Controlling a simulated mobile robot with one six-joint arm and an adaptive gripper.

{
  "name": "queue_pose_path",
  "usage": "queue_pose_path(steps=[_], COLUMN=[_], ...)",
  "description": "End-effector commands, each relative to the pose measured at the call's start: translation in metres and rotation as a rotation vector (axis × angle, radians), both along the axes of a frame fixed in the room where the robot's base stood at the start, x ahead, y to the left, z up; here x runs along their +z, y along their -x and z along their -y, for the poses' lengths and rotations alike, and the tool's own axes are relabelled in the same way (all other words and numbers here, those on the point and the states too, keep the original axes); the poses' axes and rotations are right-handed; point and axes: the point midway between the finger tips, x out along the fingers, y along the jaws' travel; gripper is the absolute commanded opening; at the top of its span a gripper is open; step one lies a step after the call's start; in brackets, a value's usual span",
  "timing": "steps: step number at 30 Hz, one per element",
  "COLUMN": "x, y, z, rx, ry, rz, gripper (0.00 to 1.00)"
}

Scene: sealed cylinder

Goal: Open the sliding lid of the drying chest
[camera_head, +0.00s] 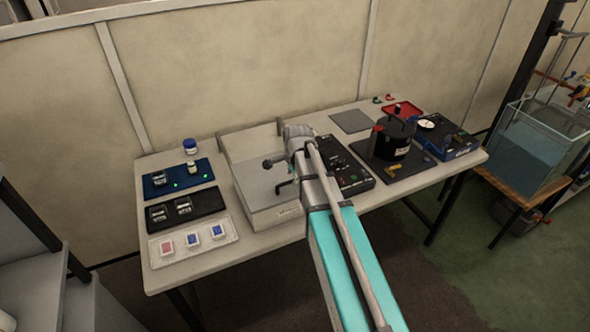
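The drying chest is a pale box (283,216) at the middle of the table. Its flat lid (255,185) lies on top and appears to cover the box. A dark bent handle (284,187) stands up near the lid's right side. My gripper (268,163) is over the back part of the lid, left of and behind the handle, and seems apart from it. Its fingers are small and dark here, so their opening is unclear. My arm reaches in from the lower right and hides the chest's right edge.
A pale flat section with a raised rim (250,143) lies behind the lid. Dark trays (185,207) and a white tray (215,243) stand on the left. A black control box (349,172) and a black cylinder (394,140) stand on the right.

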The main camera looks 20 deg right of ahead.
Motion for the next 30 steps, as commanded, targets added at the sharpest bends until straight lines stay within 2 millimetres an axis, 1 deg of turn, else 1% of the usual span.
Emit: queue_pose_path(steps=[1, 30], x=[0.009, 0.089], y=[0.001, 0.017], z=[0.000, 0.003], rx=[0.000, 0.000], ry=[0.000, 0.000], rz=[0.000, 0.000], gripper=[0.53, 0.53])
